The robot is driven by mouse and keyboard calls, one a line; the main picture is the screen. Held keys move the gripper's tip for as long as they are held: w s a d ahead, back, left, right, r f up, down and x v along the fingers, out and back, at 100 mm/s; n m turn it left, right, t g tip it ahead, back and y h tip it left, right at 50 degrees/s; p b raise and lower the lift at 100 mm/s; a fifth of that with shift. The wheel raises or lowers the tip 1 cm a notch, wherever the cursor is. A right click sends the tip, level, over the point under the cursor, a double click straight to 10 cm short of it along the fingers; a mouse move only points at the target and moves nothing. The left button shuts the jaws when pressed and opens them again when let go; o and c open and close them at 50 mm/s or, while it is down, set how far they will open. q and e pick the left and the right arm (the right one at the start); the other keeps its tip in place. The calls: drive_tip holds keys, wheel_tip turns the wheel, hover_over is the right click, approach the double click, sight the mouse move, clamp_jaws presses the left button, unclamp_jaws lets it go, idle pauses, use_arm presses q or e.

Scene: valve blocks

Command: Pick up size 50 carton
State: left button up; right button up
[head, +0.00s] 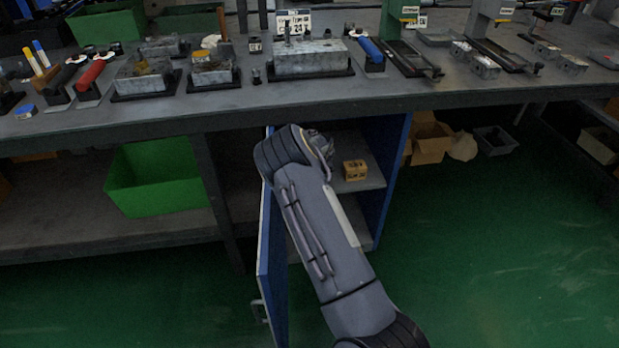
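A small orange-brown carton (355,169) with dark print sits on the upper shelf of the open blue cabinet under the bench. The print is too small to read for certain. One of my arms comes in from the bottom right and reaches up to the cabinet opening, left of the carton. Its far end bends away there, and I cannot make out gripper fingers. No contact with the carton shows. My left gripper is not in view.
The blue cabinet door (270,260) stands open at the left of the opening. A workbench (200,115) with valve blocks and tools runs above. A green bin (158,180) stands on the lower shelf at left. Open boxes (430,140) lie right of the cabinet. The green floor at right is clear.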

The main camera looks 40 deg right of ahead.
drive_tip(key=w+d, duration=0.1)
drive_tip(key=w, duration=0.2)
drive_tip(key=shift+d+f+b, duration=0.15)
drive_tip(key=shift+d+b, duration=0.2)
drive_tip(key=shift+b, duration=0.05)
drive_tip(key=shift+x, duration=0.8)
drive_tip(key=shift+w+f+b, duration=0.1)
drive_tip(key=shift+f+b, duration=0.25)
drive_tip(key=shift+f, duration=0.2)
drive_tip(key=shift+c, duration=0.3)
drive_tip(key=c, duration=1)
drive_tip(key=shift+r, duration=0.2)
drive_tip(key=shift+c, duration=0.2)
